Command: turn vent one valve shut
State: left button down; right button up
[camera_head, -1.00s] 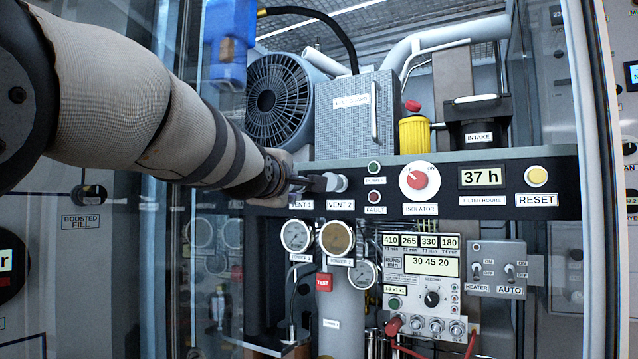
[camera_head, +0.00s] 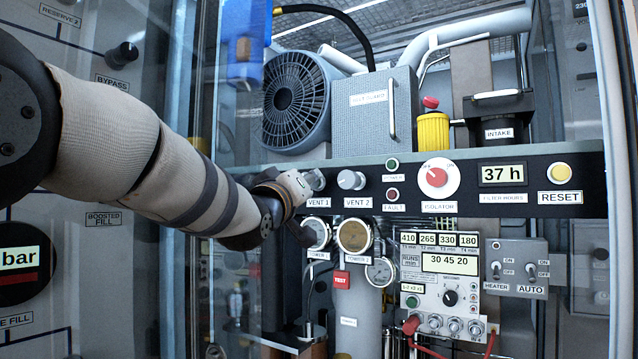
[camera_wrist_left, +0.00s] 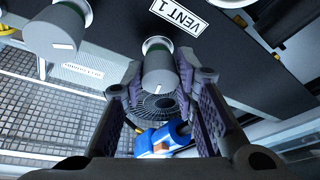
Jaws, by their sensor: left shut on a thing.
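The vent one valve is a grey round knob (camera_head: 314,180) above the VENT 1 label on the dark panel strip. My left gripper (camera_head: 302,183) reaches it from the left. In the left wrist view the knob (camera_wrist_left: 159,70) sits between the two dark ridged fingers of my left gripper (camera_wrist_left: 160,88), which is shut on it. A short white mark shows on the knob's end face. The similar VENT 2 knob (camera_head: 350,180) stands just to its right, free of the gripper; it also shows in the left wrist view (camera_wrist_left: 55,32). My right gripper is out of view.
Green and red lamps (camera_head: 392,179) and the red ISOLATOR knob (camera_head: 437,178) are farther right on the strip. Round gauges (camera_head: 354,235) hang just below the vent knobs. A fan (camera_head: 296,100) and the grey guard box (camera_head: 382,110) stand above. Glass edges flank the bay.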

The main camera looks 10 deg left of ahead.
pick_arm(q)
jog(key=shift+a+r+m+t+h, duration=0.1)
jog(key=shift+r+m+t+h, duration=0.1)
jog(key=shift+m, duration=0.35)
jog(key=shift+a+r+m+t+h, duration=0.1)
jog(key=shift+m+h, duration=0.1)
jog(key=shift+m, duration=0.35)
jog(key=shift+r, duration=0.1)
jog(key=c, duration=1.4)
grip_release()
jog(key=shift+c, duration=0.2)
jog(key=shift+o, duration=0.8)
jog(key=shift+d+f, duration=0.1)
jog(key=shift+f, duration=0.15)
notch_tip(320, 180, up, 10)
